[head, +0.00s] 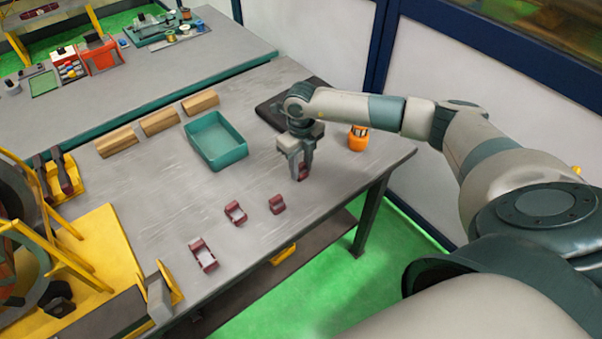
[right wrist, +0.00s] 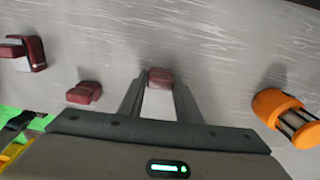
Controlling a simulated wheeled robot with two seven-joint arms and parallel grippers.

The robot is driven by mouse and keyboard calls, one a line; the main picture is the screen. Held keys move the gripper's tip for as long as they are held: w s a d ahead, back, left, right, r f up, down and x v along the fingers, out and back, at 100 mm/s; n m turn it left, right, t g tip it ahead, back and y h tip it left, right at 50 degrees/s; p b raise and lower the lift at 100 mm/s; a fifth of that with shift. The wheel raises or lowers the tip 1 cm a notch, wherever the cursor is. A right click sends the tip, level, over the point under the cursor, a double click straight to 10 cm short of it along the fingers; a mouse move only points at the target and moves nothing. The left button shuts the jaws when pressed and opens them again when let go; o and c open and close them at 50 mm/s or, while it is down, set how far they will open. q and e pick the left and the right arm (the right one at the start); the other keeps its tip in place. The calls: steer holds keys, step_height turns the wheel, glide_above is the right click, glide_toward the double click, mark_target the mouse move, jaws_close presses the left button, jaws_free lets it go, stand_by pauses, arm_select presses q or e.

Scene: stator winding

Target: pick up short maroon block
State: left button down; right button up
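A short maroon block (head: 303,173) sits on the grey table under my right gripper (head: 299,174). In the right wrist view this block (right wrist: 160,77) is between the two fingertips of the right gripper (right wrist: 160,88), which are apart with a narrow gap on each side of it. The gripper points down and its fingers reach close to the table. Another short maroon block (head: 277,204) lies to the left and nearer; it also shows in the right wrist view (right wrist: 84,92). My left gripper is not in view.
Larger maroon pieces (head: 235,212) (head: 203,255) lie further left on the table (head: 160,185). An orange cylinder (head: 357,139) stands right of the gripper. A teal tray (head: 217,141), a dark pad (head: 268,112) and wooden blocks (head: 160,122) are behind and left.

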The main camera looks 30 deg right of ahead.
mark_target(303, 171)
jaws_close()
steer(key=shift+r, duration=0.1)
steer(key=shift+r+b, duration=0.45)
steer(key=shift+b, duration=0.05)
steer(key=r, duration=0.1)
steer(key=r+b, duration=0.2)
steer(key=shift+s+d, duration=0.15)
steer(key=shift+s, duration=0.1)
steer(key=s+d+r+b, duration=0.3)
steer(key=s+r, duration=0.4)
steer(key=s, duration=0.3)
steer(key=shift+s+d+b, duration=0.2)
steer(key=shift+s+b, duration=0.05)
steer(key=shift+b, duration=0.5)
